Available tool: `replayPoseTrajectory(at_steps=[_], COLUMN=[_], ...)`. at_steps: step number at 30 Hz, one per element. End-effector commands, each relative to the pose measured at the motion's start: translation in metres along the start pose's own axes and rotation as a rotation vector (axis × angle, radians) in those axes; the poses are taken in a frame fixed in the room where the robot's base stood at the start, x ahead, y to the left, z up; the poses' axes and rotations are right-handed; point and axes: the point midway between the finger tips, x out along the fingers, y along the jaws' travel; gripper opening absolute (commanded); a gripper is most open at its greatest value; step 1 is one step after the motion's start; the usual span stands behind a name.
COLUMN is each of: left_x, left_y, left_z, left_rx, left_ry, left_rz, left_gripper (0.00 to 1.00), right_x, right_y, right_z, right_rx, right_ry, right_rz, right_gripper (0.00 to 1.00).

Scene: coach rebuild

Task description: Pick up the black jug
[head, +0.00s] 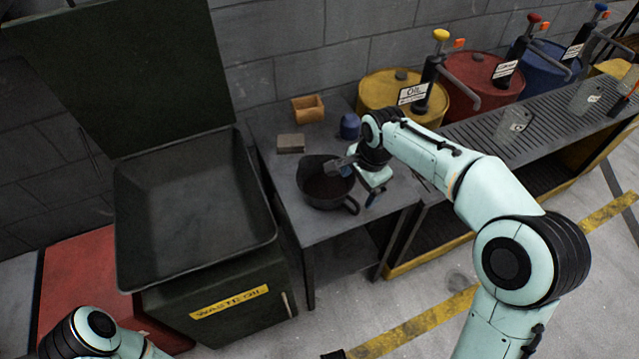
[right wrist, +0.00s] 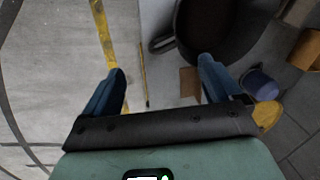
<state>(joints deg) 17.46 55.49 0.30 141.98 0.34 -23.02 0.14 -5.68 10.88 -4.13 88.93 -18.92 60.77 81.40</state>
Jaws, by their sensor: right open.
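The black jug (head: 318,190) stands upright on the grey metal table, its open top facing up and its handle (head: 352,205) toward the front right. My right gripper (head: 356,181) is open at the jug's right side, with one finger over the rim area in the head view. In the right wrist view, the gripper (right wrist: 162,72) has its two blue fingers apart with nothing between them. The jug (right wrist: 212,28) lies beyond the fingertips there, its handle (right wrist: 160,44) roughly in line with the gap. My left arm shows at the lower left, but its gripper does not.
The table (head: 272,165) also holds a grey block (head: 290,143), an orange-brown box (head: 308,109) and a dark blue cup-like item (head: 350,126). A waste oil bin (head: 215,290) with a raised lid adjoins on the left. Yellow (head: 378,91), red and blue drums stand behind.

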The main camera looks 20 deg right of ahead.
Motion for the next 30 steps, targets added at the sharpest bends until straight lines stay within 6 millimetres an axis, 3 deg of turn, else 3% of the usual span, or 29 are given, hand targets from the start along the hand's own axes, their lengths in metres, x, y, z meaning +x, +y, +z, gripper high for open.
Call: replayPoseTrajectory(at_steps=[9, 30], left_x=[0.007, 0.013], left_y=[-0.001, -0.002], left_z=[-0.004, -0.008], left_rx=[0.0, 0.002], left_ry=[0.012, 0.023], left_rz=[0.002, 0.005], left_gripper=[0.43, 0.43], right_x=[0.06, 0.13], right_y=[0.001, -0.006], right_z=[-0.001, -0.015], right_rx=[0.0, -0.002], right_ry=[-0.001, -0.001], right_rz=[0.007, 0.003], right_gripper=[0.92, 0.92])
